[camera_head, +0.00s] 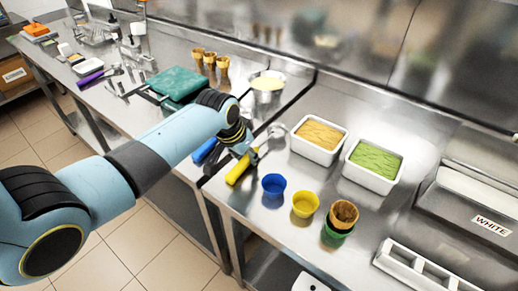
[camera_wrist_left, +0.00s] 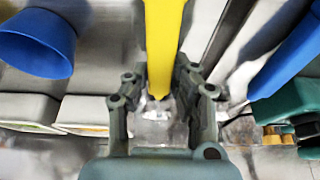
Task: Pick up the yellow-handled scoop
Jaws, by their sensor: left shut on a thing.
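The yellow-handled scoop (camera_head: 238,169) is at the front edge of the steel counter in the head view, with its metal end (camera_head: 277,131) pointing up and right. My left gripper (camera_head: 246,151) is over it, and its fingers are mostly hidden by my arm. In the left wrist view the yellow handle (camera_wrist_left: 164,40) runs between the two fingers of my left gripper (camera_wrist_left: 160,88), which are shut on it. I cannot tell whether the scoop touches the counter. My right gripper is not in view.
A blue-handled tool (camera_head: 204,151) lies left of the scoop. Blue (camera_head: 273,186) and yellow (camera_head: 305,204) cups stand to its right, near cones in a green cup (camera_head: 337,237). Tubs of orange (camera_head: 319,137) and green (camera_head: 374,162) ice cream stand behind. A teal box (camera_head: 174,83) is farther left.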

